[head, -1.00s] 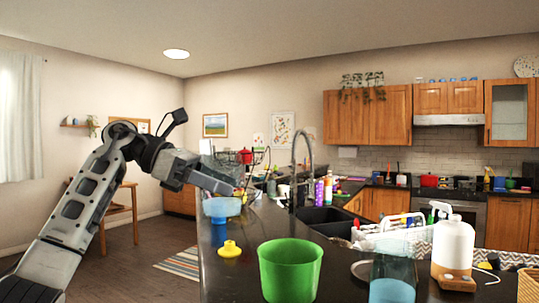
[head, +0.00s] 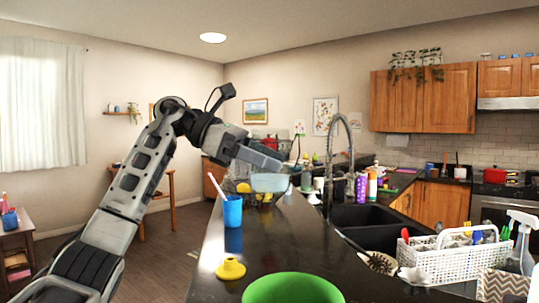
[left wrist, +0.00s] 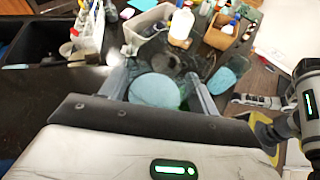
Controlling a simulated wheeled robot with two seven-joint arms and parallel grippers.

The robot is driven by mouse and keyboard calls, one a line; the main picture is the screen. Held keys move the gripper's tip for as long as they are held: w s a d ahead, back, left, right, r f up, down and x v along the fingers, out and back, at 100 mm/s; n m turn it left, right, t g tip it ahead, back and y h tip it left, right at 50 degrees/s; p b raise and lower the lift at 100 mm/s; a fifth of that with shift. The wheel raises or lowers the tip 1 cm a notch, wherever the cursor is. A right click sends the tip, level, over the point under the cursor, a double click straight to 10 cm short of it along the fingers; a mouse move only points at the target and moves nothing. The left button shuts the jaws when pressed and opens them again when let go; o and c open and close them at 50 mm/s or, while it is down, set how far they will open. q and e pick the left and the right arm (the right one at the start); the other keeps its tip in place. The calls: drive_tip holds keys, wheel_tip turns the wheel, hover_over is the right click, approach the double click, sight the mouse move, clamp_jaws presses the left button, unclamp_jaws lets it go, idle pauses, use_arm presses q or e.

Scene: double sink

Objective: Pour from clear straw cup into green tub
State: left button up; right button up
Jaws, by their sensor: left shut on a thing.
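My left gripper (head: 268,160) is shut on the clear straw cup (head: 270,183), held above the counter at the far side of the green tub. Blue liquid shows in the cup; I cannot tell its exact tilt. In the left wrist view the cup's blue liquid (left wrist: 155,90) lies between the fingers (left wrist: 160,95). The green tub (head: 292,287) stands at the bottom of the head view, cut off by the frame. No right gripper fingers can be made out.
A blue cup with a toothbrush (head: 232,211) and a yellow object (head: 231,269) stand left of the tub. A white basket (head: 455,262) and the sink (head: 375,222) are on the right. Another cup with blue liquid (left wrist: 222,80) shows in the left wrist view.

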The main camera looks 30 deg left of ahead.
sight(279, 194)
use_arm(q)
drive_tip(key=shift+s+d+f+m+t+y, duration=0.3)
drive_tip(key=shift+s+d+f+m, duration=0.2)
drive_tip(key=shift+s+d+f, duration=0.35)
drive_tip(key=shift+m+t+y, duration=0.4)
drive_tip(key=shift+m+y, duration=0.4)
drive_tip(key=shift+m, duration=0.1)
drive_tip(key=shift+s+d+f, duration=1.4)
drive_tip(key=shift+d+f, duration=0.25)
wheel_tip(279, 194, down, 6)
drive_tip(key=s+d+m+t+y+b, duration=0.1)
drive_tip(key=m+t+y+b, duration=0.4)
drive_tip(key=m+t+b, duration=0.3)
drive_tip(key=shift+s+d+m+y+b, duration=0.35)
drive_tip(key=shift+m+b, duration=0.3)
drive_tip(key=shift+m, duration=0.55)
use_arm(e)
drive_tip(key=shift+t+y, duration=0.4)
drive_tip(key=shift+t, duration=0.1)
drive_tip(key=shift+w+a+f, duration=0.2)
drive_tip(key=shift+a+f, duration=0.1)
drive_tip(key=shift+f, duration=0.3)
drive_tip(key=shift+w+a+f, duration=0.25)
drive_tip(key=shift+f, duration=0.4)
drive_tip(key=shift+w+a+f, duration=0.2)
drive_tip(key=shift+a+f, duration=0.1)
drive_tip(key=shift+f, duration=0.3)
